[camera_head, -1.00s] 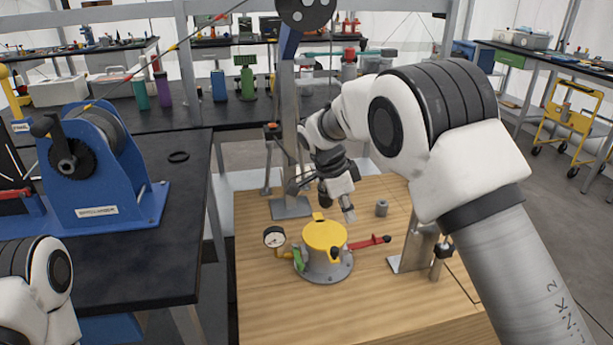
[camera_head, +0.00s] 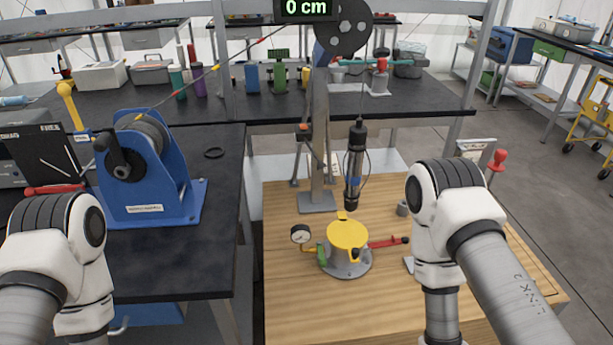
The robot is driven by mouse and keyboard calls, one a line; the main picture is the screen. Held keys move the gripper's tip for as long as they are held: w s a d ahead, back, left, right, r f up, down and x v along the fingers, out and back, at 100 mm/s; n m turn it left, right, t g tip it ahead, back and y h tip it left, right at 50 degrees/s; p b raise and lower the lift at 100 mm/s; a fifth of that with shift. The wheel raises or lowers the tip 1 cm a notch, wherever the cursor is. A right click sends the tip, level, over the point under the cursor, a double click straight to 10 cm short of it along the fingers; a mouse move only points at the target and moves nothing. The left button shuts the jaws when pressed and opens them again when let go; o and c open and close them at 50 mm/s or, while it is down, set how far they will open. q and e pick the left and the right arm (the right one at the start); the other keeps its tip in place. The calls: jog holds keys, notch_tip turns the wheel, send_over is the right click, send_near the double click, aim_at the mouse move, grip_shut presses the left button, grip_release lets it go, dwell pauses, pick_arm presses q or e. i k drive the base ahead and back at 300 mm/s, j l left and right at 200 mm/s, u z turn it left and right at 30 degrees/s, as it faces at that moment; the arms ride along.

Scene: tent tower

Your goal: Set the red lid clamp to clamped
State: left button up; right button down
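The red lid clamp (camera_head: 385,243) extends to the right from the side of a low grey pot (camera_head: 346,268) with a yellow lid (camera_head: 346,234). Its arm lies about level, pointing away from the lid, with a dark tip at its right end. A pressure gauge (camera_head: 300,234) and a green handle (camera_head: 321,254) are on the pot's left side. My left gripper is out of view; only my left arm shows at lower left. My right gripper is out of view; my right arm bends down at the right of the wooden table, clear of the clamp.
A dark cylinder (camera_head: 354,168) hangs above the wooden table (camera_head: 300,312), just behind the pot. A metal post (camera_head: 319,150) stands behind it. A blue winch (camera_head: 150,172) sits on the black bench at left. A red-knobbed lever (camera_head: 498,159) stands at right.

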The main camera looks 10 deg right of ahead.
aim_at(404, 240)
jog(key=l+u, duration=0.1)
jog(key=l, duration=0.45)
jog(key=k+l, duration=0.1)
jog(key=l, duration=0.5)
jog(key=k+l+u, duration=0.15)
jog(key=l, duration=0.4)
jog(key=l+u, duration=0.1)
jog(key=l, duration=0.45)
jog(key=k+l, duration=0.15)
jog(key=l, duration=0.4)
jog(key=i+l+z, duration=0.15)
jog(key=z, duration=0.2)
jog(key=i+j, duration=0.05)
